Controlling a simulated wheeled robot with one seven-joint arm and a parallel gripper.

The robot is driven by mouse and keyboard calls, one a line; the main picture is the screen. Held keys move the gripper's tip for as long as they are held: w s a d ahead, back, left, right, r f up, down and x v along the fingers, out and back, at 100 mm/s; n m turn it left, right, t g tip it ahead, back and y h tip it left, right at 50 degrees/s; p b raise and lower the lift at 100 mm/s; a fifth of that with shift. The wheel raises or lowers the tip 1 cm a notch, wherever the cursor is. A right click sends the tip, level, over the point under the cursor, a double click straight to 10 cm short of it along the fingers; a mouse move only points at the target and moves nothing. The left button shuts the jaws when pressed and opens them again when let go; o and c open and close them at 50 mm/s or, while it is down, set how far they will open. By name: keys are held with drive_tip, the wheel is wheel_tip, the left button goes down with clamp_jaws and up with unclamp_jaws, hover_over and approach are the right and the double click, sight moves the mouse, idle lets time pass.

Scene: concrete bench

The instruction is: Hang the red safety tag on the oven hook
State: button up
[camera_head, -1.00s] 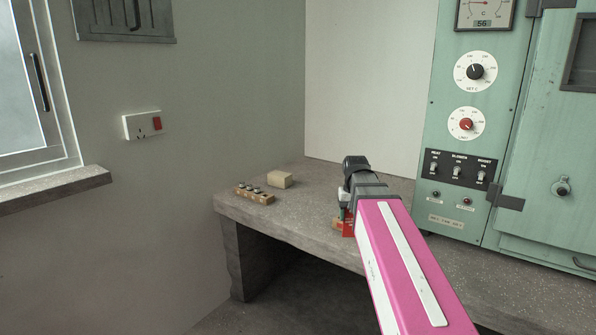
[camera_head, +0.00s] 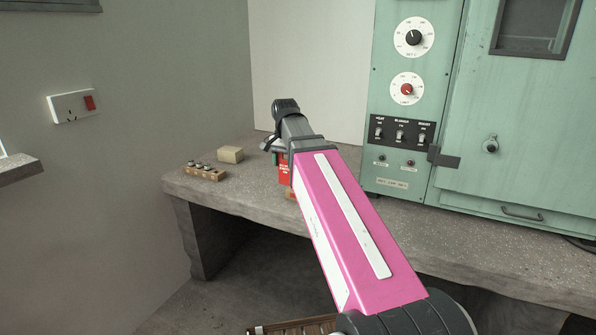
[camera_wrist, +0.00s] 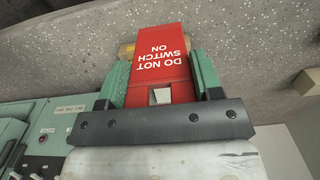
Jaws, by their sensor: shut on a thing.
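The red safety tag (camera_wrist: 160,62) reads "DO NOT SWITCH ON", upside down in the wrist view, with a pale square opening near the gripper end. My gripper (camera_wrist: 158,70) is shut on it, with green fingers along both sides. In the head view the tag (camera_head: 284,170) shows beside my pink arm, over the bench; my gripper (camera_head: 274,150) is partly hidden by the wrist. The green oven (camera_head: 400,160) stands at the right. A round metal fitting with a small peg (camera_head: 491,145) is on its door, possibly the hook. The tag is apart from the oven.
The speckled concrete bench (camera_head: 470,240) holds a wooden strip with several metal pieces (camera_head: 204,173) and a tan block (camera_head: 230,154) at left. An orange-brown piece (camera_wrist: 126,50) lies behind the tag. The oven door has a low handle (camera_head: 522,213). A wall socket (camera_head: 75,106) is at left.

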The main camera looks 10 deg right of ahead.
drive_tip(key=shift+w+d+f, duration=1)
drive_tip(key=shift+w+f, duration=0.65)
drive_tip(key=shift+f, duration=0.1)
drive_tip(key=shift+w+d+f, duration=1.05)
drive_tip(key=shift+w+f, duration=0.55)
drive_tip(key=shift+f, duration=0.2)
drive_tip(key=shift+w+d+f, duration=1)
drive_tip(key=shift+w+f, duration=0.65)
drive_tip(key=shift+f, duration=0.1)
drive_tip(key=shift+f, duration=0.2)
drive_tip(key=o, duration=0.9)
